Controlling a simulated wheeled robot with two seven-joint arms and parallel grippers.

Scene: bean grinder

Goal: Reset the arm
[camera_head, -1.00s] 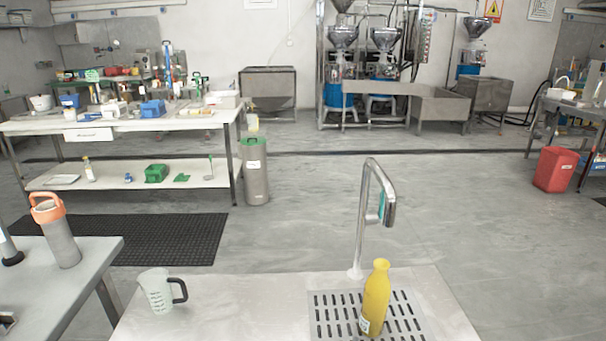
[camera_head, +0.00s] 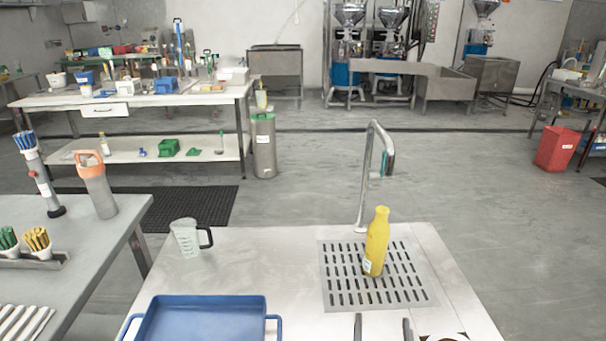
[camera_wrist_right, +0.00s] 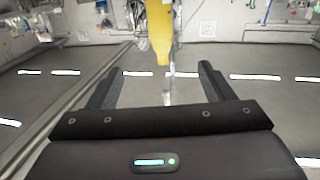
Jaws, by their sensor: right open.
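My right gripper (camera_head: 382,327) shows only as two dark fingertips at the bottom edge of the head view. Its fingers are apart and nothing is between them. In the right wrist view the open gripper (camera_wrist_right: 158,85) has a yellow bottle (camera_wrist_right: 162,32) beyond its fingers, partly cut off at the top. In the head view the yellow bottle (camera_head: 376,242) stands upright on the slotted drain grate (camera_head: 335,285), ahead of the fingertips and apart from them. My left gripper is not in view.
A curved tap (camera_head: 366,175) rises behind the bottle. A measuring jug (camera_head: 187,240) and a blue tray (camera_head: 205,318) are on the left of the counter (camera_head: 265,262). A round rim (camera_head: 445,337) is cut off at the lower right. A side table (camera_head: 95,255) holds tools.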

